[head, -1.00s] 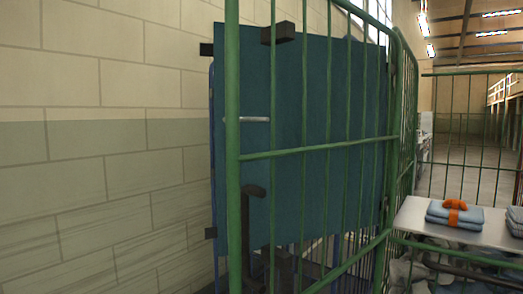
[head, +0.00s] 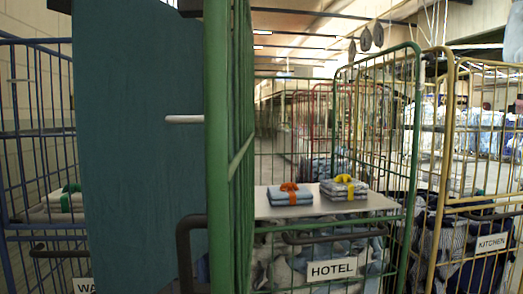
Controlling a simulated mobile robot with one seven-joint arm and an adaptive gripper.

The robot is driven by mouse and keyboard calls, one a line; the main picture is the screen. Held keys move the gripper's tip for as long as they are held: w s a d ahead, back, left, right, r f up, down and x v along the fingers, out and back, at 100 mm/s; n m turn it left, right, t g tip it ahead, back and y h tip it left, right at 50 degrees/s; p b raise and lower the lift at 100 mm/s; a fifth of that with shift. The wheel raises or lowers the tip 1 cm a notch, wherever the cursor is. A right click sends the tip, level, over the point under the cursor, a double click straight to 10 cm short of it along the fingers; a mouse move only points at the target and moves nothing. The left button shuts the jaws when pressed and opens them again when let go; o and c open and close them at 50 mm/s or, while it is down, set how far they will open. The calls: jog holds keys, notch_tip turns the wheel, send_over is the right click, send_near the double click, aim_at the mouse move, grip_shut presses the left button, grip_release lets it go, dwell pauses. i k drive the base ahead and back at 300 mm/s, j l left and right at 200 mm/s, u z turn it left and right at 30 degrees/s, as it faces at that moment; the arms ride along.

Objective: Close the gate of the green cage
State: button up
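The green cage (head: 413,150) stands in front of me in the head view, with a HOTEL sign (head: 332,269) low on its front. Its green gate (head: 215,150) is at the left, open and seen almost edge-on. It sticks out toward me from the cage's left side, with its thick end post closest. A pale latch rod (head: 184,119) sticks out to the left of the post. A dark bent handle (head: 187,235) shows low beside it. A shelf (head: 380,201) inside holds folded blue towels (head: 290,195) and patterned towels (head: 344,188), both tied with bands. My gripper is out of view.
A large teal panel (head: 138,150) stands close left of the gate. A blue cage (head: 40,130) is behind it at far left. A yellow cage (head: 440,150) marked KITCHEN (head: 491,243) stands close on the right. Loose laundry (head: 285,262) fills the green cage below the shelf.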

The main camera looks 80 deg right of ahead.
aim_at(220, 168)
jog(key=i+z, duration=0.2)
jog(key=z, duration=0.25)
jog(key=i+j+z, duration=0.15)
jog(key=z, duration=0.35)
jog(key=i+j+z, duration=0.15)
jog(key=z, duration=0.3)
jog(key=i+j+z, duration=0.1)
jog(key=z, duration=0.35)
jog(key=i+j+z, duration=0.1)
jog(key=j+z, duration=0.15)
jog(key=z, duration=0.25)
jog(key=j+z, duration=0.25)
jog(key=z, duration=0.2)
jog(key=i+j+z, duration=0.1)
jog(key=j+z, duration=0.6)
jog(key=k+j, duration=0.2)
jog(key=k, duration=0.2)
jog(key=k+j+z, duration=0.15)
jog(key=k, duration=0.25)
jog(key=k+j, duration=0.2)
jog(key=k, duration=0.25)
jog(key=i+l, duration=0.1)
jog(key=l, duration=0.2)
jog(key=i+l, duration=0.1)
jog(key=l, duration=0.25)
jog(key=z, duration=0.05)
